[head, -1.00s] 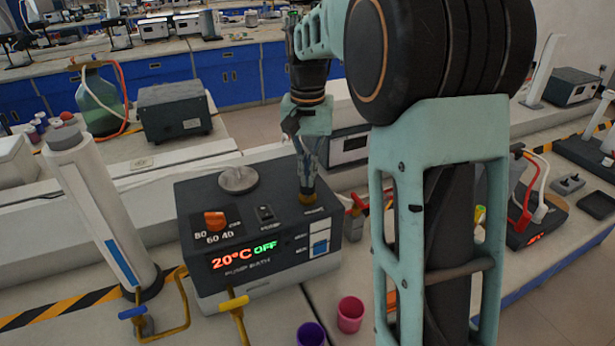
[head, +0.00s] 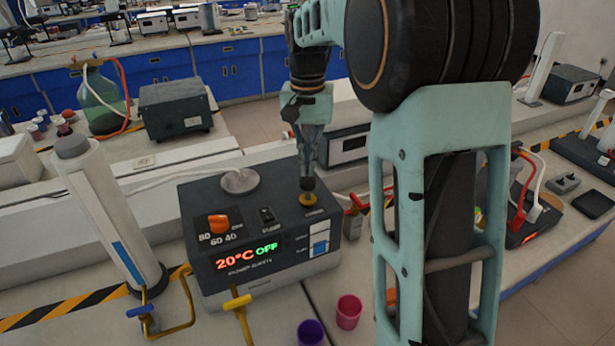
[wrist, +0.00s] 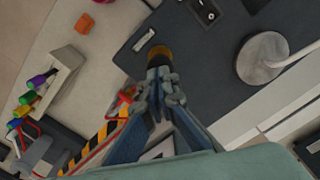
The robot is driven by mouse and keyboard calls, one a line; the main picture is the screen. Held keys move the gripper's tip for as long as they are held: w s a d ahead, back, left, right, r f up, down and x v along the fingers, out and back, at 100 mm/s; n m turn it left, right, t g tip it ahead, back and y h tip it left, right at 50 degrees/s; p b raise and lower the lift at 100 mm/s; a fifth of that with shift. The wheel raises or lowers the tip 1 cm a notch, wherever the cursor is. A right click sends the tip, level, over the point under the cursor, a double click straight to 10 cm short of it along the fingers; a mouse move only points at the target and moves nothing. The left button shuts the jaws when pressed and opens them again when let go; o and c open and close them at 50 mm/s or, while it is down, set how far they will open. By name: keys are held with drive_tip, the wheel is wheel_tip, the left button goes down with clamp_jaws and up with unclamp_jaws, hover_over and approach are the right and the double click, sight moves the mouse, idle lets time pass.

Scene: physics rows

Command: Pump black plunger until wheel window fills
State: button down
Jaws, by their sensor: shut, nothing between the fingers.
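The dark pump bath box (head: 262,285) stands on the bench, its display reading 20°C OFF. The short black plunger (head: 307,184) stands in a brass collar (head: 308,200) at the back right of its top. My gripper (head: 307,176) points down with shut, empty fingers right at the plunger's top. Whether they touch it I cannot tell. The wrist view shows my gripper (wrist: 161,72) over the brass collar (wrist: 159,51), hiding most of the plunger. A small window (head: 320,239) on the right of the front panel looks pale above and blue below; I see no wheel clearly.
An orange knob (head: 218,223), a black switch (head: 266,215) and a round metal disc (head: 240,181) are on the box. A white column (head: 103,220) stands left. Yellow hooked rods (head: 238,305) and purple (head: 310,332) and pink (head: 348,312) cups are in front.

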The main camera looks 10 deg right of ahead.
sight(308, 180)
drive_tip(key=shift+f, duration=0.1)
idle(0.3)
drive_tip(key=shift+f+b, duration=1.3)
drive_tip(key=shift+f, duration=0.7)
drive_tip(key=shift+r, duration=0.15)
drive_tip(key=shift+r+p, duration=1.9)
drive_tip(key=shift+r, duration=0.1)
drive_tip(key=shift+f, duration=0.25)
